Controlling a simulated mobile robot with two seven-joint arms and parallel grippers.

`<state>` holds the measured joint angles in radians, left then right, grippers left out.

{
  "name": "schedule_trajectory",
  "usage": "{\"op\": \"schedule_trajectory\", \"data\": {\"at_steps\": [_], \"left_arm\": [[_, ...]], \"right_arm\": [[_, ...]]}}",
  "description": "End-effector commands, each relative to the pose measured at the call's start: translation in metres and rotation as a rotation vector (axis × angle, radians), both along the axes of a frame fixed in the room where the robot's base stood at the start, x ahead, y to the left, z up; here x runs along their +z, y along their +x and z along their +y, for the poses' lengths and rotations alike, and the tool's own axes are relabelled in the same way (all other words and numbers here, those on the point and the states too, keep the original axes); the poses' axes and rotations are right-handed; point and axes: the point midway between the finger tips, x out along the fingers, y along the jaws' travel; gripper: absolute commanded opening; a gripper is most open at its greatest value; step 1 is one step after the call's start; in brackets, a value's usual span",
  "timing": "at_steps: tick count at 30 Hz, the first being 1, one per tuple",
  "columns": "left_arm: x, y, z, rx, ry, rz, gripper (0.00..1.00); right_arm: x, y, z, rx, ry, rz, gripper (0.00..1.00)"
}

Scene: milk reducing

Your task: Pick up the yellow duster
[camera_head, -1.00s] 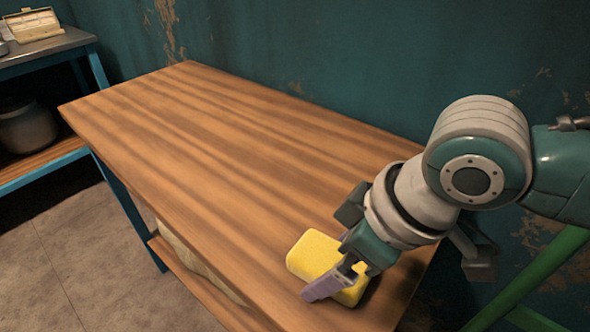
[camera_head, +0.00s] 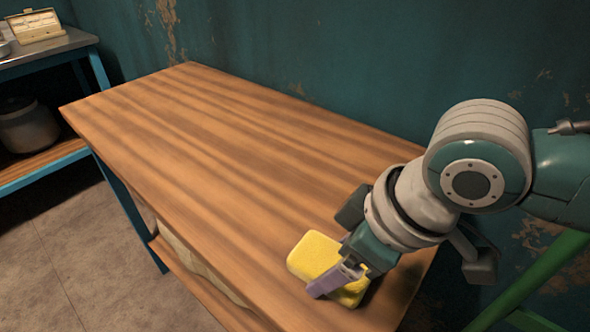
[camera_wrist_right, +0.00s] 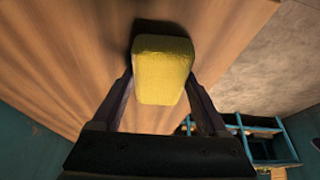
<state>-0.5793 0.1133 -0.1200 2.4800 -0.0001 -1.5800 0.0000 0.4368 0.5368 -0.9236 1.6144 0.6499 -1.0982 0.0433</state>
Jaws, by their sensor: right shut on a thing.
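The yellow duster (camera_head: 314,254) is a rounded yellow block at the near right end of the wooden table (camera_head: 215,150). My right gripper (camera_head: 337,266) reaches down to it from the right and is shut on it, with one purple finger across its near side. In the right wrist view the duster (camera_wrist_right: 163,68) sits between the two fingers of my right gripper (camera_wrist_right: 163,100). A dark shadow lies beside it on the wood. I cannot tell whether it is clear of the table top. My left gripper is not in view.
The rest of the table top is bare. A teal wall (camera_head: 330,60) runs along its far side. A blue-framed shelf (camera_head: 50,165) at the left holds a grey pot (camera_head: 27,126) below and a cream box (camera_head: 35,27) on top.

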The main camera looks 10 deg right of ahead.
Motion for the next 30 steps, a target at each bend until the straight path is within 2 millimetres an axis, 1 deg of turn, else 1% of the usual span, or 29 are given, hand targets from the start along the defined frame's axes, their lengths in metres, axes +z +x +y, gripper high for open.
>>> {"op": "schedule_trajectory", "data": {"at_steps": [11, 12, 14, 17, 24, 27, 30], "left_arm": [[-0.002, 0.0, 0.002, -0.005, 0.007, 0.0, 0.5], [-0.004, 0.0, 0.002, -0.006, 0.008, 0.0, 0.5], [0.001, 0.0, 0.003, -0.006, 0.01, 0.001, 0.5], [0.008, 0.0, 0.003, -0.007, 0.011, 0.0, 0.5], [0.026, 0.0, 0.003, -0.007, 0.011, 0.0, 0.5], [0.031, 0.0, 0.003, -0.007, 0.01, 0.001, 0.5], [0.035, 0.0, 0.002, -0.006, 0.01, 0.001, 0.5]], "right_arm": [[0.003, 0.001, 0.0, 0.001, 0.0, -0.003, 0.21], [0.005, 0.001, 0.0, 0.001, 0.001, -0.003, 0.21], [0.015, 0.001, 0.0, 0.001, 0.001, -0.003, 0.21], [0.036, 0.001, 0.0, 0.001, 0.001, -0.004, 0.21], [0.113, 0.002, 0.001, 0.002, 0.003, -0.008, 0.21], [0.143, 0.002, 0.0, 0.002, 0.002, -0.008, 0.21], [0.167, 0.002, 0.0, 0.001, 0.002, -0.007, 0.21]]}}
